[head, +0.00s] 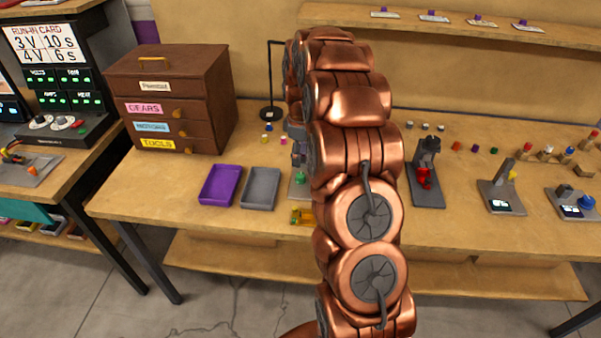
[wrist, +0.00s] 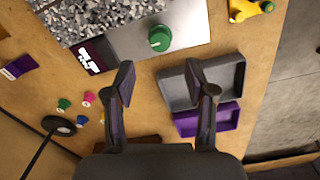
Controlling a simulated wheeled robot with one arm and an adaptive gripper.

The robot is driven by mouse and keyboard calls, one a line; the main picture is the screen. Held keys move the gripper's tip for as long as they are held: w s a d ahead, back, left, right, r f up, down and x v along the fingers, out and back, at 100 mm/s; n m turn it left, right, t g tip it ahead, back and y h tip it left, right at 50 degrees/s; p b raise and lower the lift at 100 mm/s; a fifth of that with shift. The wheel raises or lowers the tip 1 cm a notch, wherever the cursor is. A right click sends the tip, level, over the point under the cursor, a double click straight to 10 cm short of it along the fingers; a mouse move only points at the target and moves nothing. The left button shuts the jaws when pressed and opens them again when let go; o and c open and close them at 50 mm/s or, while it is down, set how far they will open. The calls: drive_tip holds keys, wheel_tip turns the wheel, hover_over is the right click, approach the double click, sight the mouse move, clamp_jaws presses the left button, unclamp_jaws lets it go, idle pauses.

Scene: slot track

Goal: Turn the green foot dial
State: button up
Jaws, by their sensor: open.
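The green foot dial (wrist: 159,38) is a round knob on a smooth grey metal plate (wrist: 185,22). In the wrist view it lies beyond my fingertips, near the top middle. It also shows in the head view (head: 300,178), just left of my copper arm. My gripper (wrist: 163,84) is open, its two dark fingers spread wide with nothing between them. The dial is apart from both fingers. In the head view my arm hides much of the dial's stand and its surroundings.
A grey tray (head: 260,188) and a purple tray (head: 219,185) lie left of the dial. A yellow part (wrist: 248,9) sits near the table edge. A black stand (head: 270,113) and small coloured pieces are behind.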

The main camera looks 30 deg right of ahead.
sight(300, 174)
drive_tip(key=shift+f+p, duration=1.3)
drive_tip(key=shift+f, duration=2.65)
clamp_jaws()
